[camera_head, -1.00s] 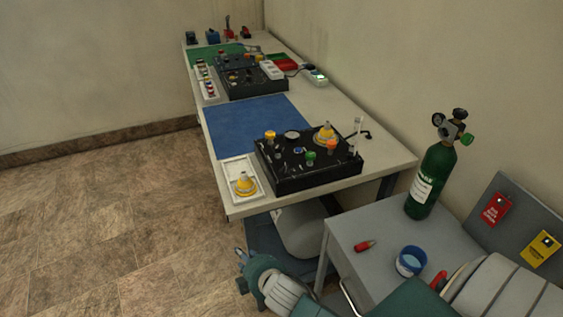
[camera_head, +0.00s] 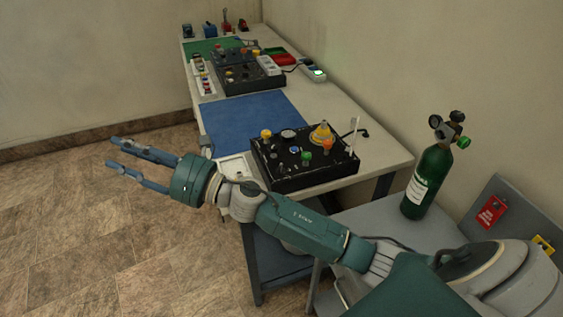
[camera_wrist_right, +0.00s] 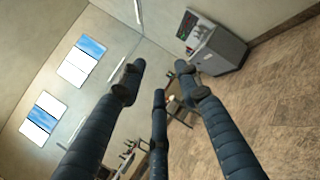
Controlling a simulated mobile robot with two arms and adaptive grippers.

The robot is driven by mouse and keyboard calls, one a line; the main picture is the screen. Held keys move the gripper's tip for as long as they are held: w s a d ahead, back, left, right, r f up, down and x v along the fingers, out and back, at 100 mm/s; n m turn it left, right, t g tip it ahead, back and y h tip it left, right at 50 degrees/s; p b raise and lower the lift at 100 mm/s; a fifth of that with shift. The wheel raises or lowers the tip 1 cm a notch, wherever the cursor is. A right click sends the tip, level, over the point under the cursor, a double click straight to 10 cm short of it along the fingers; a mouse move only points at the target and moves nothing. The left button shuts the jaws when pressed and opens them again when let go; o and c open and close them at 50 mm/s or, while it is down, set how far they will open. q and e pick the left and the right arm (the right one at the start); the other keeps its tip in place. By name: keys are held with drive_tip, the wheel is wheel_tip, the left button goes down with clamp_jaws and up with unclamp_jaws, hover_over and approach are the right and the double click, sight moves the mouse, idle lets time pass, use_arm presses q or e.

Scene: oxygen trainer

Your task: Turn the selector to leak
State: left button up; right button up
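A black control panel (camera_head: 312,180) sits on the near end of the long table. Its top carries an orange knob (camera_head: 266,133), a green knob (camera_head: 306,155), another orange knob (camera_head: 327,143), a round gauge and a yellow cone (camera_head: 322,131). I cannot tell which control is the selector or read its labels. My right gripper (camera_head: 112,153) is open and empty, in the air left of the table and well away from the panel. In the right wrist view its fingers (camera_wrist_right: 160,74) are spread with nothing between them. My left gripper is not in view.
My right arm crosses in front of the panel and partly hides a white tray (camera_head: 235,167). A blue mat (camera_head: 255,123) lies behind the panel. A second black panel (camera_head: 255,84) stands farther back. A green cylinder (camera_head: 428,180) stands on the grey table at right.

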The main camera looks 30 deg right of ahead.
drive_tip(key=a+f+n+g+y, duration=0.1)
drive_tip(key=a+n+g+y, duration=0.15)
drive_tip(key=n+g, duration=0.55)
drive_tip(key=n+g+h, duration=0.8)
drive_tip(key=n+h, duration=0.9)
hover_over(282, 166)
wheel_tip(282, 166, down, 7)
drive_tip(key=f+p, duration=0.1)
drive_tip(key=f, duration=0.4)
drive_tip(key=f+p, duration=0.2)
drive_tip(key=f, duration=0.3)
drive_tip(key=shift+s+a+f, duration=0.15)
drive_tip(key=shift+a+f, duration=0.05)
drive_tip(key=shift+f, duration=0.15)
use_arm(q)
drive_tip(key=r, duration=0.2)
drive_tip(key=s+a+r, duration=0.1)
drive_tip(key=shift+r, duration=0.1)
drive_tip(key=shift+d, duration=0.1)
use_arm(e)
drive_tip(key=shift+c, duration=0.2)
